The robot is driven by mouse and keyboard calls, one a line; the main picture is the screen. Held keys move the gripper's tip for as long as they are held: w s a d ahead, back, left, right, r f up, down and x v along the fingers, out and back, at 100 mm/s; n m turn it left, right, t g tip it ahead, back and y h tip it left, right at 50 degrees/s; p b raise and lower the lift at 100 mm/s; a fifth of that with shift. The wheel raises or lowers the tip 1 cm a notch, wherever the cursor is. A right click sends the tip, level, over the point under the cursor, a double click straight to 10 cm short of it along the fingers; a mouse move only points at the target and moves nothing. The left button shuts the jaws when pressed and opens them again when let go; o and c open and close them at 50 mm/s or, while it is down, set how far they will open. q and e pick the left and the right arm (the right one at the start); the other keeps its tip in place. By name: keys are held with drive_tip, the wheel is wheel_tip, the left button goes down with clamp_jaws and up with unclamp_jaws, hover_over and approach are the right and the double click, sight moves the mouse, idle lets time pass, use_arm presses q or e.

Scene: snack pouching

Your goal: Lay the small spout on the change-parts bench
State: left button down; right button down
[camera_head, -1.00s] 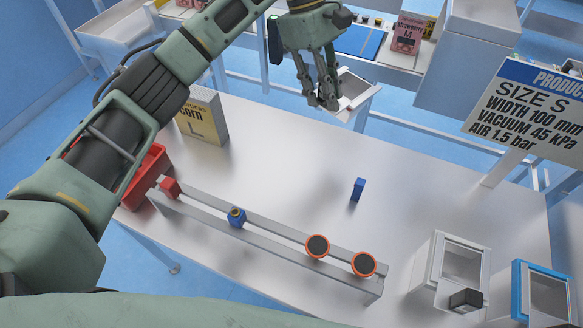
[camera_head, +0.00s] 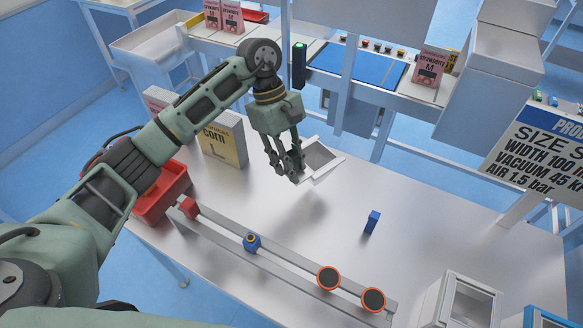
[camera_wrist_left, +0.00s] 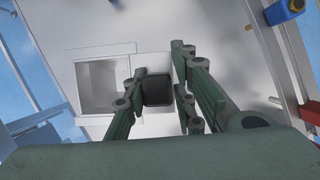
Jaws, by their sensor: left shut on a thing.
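My left gripper (camera_head: 290,172) is shut on the small spout (camera_head: 325,172), a pale piece with a square hollow mouth. It holds the spout in the air over the pale bench (camera_head: 430,212). In the left wrist view the spout's rim (camera_wrist_left: 98,50) lies left of the left gripper (camera_wrist_left: 158,68), and its pale neck with a dark opening is between the fingers. A white-framed spout (camera_head: 441,309) and a blue-framed one (camera_head: 529,318) stand at the bench's lower right. I do not see my right gripper.
A grey rail (camera_head: 290,262) carries a red block, a blue fitting (camera_head: 252,242) and two orange-rimmed discs. A small blue block (camera_head: 372,222) stands mid-bench. A corn carton (camera_head: 224,142) and red bin (camera_head: 160,196) are at left, a sign (camera_head: 545,150) at right.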

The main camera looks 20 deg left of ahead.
sight(309, 164)
use_arm(q)
wheel_tip(309, 164, down, 3)
drive_tip(key=shift+f+p, duration=0.15)
drive_tip(key=shift+p, duration=0.85)
drive_tip(key=shift+f, duration=0.3)
drive_tip(key=shift+f+b, duration=0.2)
drive_tip(key=shift+b, duration=0.1)
drive_tip(key=c, duration=1.5)
unclamp_jaws()
drive_tip(key=shift+o, duration=0.2)
drive_tip(key=shift+r, duration=0.1)
